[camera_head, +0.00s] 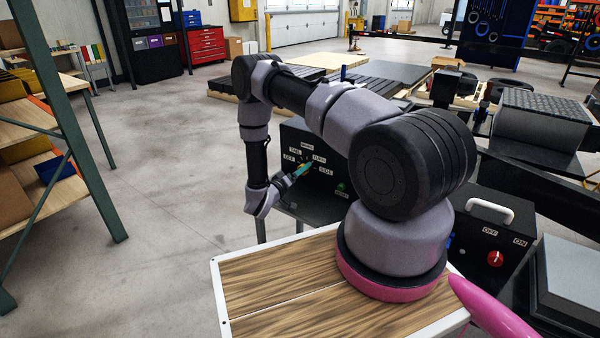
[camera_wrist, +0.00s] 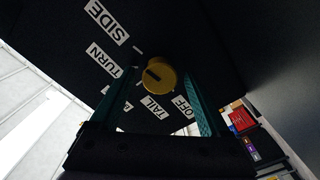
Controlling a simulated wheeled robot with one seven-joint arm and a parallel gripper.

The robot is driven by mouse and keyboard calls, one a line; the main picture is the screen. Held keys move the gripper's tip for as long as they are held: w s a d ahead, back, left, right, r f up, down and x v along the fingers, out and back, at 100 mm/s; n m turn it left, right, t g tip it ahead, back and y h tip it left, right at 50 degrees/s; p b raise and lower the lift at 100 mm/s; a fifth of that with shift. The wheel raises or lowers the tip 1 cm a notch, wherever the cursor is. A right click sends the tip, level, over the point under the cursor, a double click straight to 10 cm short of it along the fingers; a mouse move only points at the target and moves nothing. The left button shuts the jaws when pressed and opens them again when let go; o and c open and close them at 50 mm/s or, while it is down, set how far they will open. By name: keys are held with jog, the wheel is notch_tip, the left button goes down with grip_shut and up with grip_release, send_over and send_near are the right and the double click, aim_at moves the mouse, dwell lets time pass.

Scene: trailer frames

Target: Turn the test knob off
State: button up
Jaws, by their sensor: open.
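The yellow test knob (camera_wrist: 158,75) sits on a black panel (camera_head: 330,146), ringed by labels. In the wrist view SIDE (camera_wrist: 106,22) and TURN (camera_wrist: 106,60) are to its left, TAIL (camera_wrist: 155,107) is below and OFF (camera_wrist: 182,106) is at lower right. A dark slot mark shows on the left part of the knob's face; which label it points to is hard to tell. My gripper (camera_wrist: 163,76) is open, with one teal finger on each side of the knob. Contact cannot be told. In the head view my gripper (camera_head: 302,170) is at the panel and partly hides the knob.
A green button or light (camera_head: 341,187) is on the same panel. A separate black box (camera_head: 475,243) at right has a red knob (camera_head: 495,258) with OFF and ON labels and a white handle (camera_head: 490,208). A green-posted shelf (camera_head: 90,130) stands at left. The floor between is clear.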

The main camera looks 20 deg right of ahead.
jog(key=shift+d, duration=0.1)
grip_shut()
